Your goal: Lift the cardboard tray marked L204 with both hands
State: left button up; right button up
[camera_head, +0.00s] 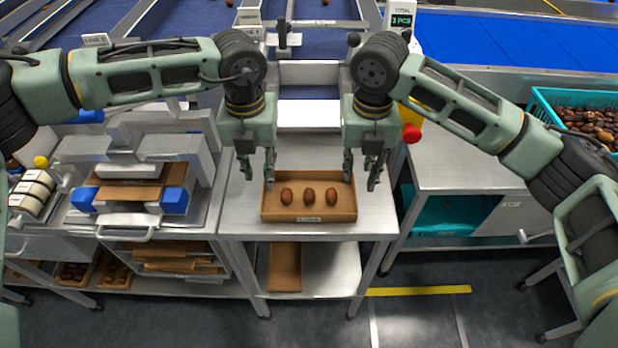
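A brown cardboard tray (310,213) rests on the steel table in the centre of the head view. It holds 3 dates in a row, and a small white label on its front wall is too small to read. My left gripper (258,178) hangs fingers down at the tray's left end, just beside its left wall. My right gripper (361,183) hangs fingers down at the tray's right end. Both grippers show a gap between their fingers and look open. I cannot tell whether any finger touches the tray walls.
The steel table (240,215) has bare room around the tray. Another cardboard piece (285,268) lies on the shelf below. A packing machine (140,190) stands left. A red button (411,133) sits behind my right gripper. A teal crate of dates (545,98) is at right.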

aim_at(263, 190)
pick_arm(q)
jog(key=shift+s, duration=0.2)
pick_arm(e)
jog(key=shift+s, duration=0.2)
